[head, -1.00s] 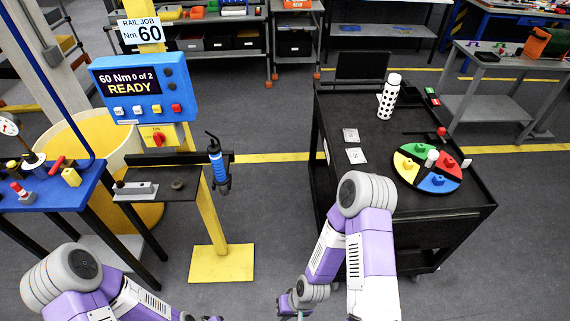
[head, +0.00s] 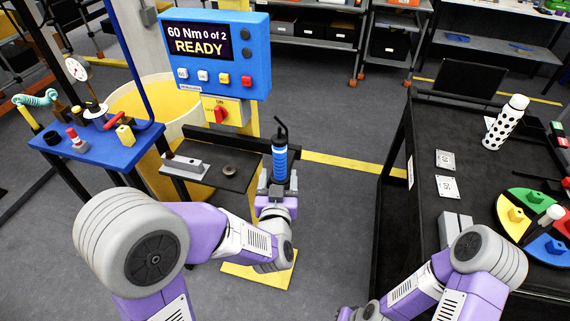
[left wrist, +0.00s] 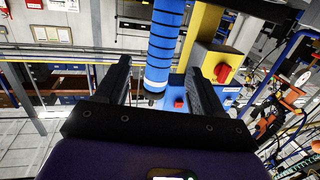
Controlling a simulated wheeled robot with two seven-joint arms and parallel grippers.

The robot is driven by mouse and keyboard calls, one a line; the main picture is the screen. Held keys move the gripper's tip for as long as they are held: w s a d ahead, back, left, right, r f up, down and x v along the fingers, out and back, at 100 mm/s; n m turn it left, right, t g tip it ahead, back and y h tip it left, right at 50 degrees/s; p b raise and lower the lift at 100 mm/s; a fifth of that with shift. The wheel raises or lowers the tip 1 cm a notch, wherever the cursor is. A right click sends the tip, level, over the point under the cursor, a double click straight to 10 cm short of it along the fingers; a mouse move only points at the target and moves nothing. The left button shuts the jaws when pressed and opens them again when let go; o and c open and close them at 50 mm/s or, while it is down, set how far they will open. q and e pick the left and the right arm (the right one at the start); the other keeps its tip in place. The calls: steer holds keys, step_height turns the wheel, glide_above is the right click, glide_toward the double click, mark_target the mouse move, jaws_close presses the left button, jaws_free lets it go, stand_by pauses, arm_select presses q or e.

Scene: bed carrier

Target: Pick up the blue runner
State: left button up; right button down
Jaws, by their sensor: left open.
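The fingers hide the runner's lower end in the head view. My right arm shows at the bottom right, but its fingers are out of the picture.
A blue control box (head: 216,52) reading "60 Nm 0 of 2 READY" is on the yellow post. A small dark shelf (head: 222,178) sits left of the runner. A blue table (head: 100,150) stands at the left, a black cart (head: 425,190) at the right.

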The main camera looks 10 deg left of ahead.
mark_target(280, 156)
arm_select(q)
steer(key=shift+w+a+r+n+t+y, duration=0.2)
steer(key=shift+w+r, duration=0.2)
steer(key=shift+r, duration=0.15)
steer(key=shift+w+a+r+n+t+y, duration=0.1)
steer(key=shift+w+a+r+t+y, duration=0.1)
steer(key=shift+w+r, duration=0.25)
steer(key=b+x, duration=0.1)
steer(key=x, duration=0.4)
steer(key=shift+w+d+b, duration=0.15)
steer(key=shift+w+b, duration=0.2)
steer(key=shift+w, duration=0.05)
arm_select(e)
steer(key=shift+w+f, duration=0.15)
steer(key=shift+f, duration=0.4)
steer(key=shift+w+f, duration=0.15)
steer(key=shift+f, duration=0.35)
arm_select(q)
steer(key=shift+c, duration=0.2)
jaws_close()
steer(key=shift+r, duration=0.15)
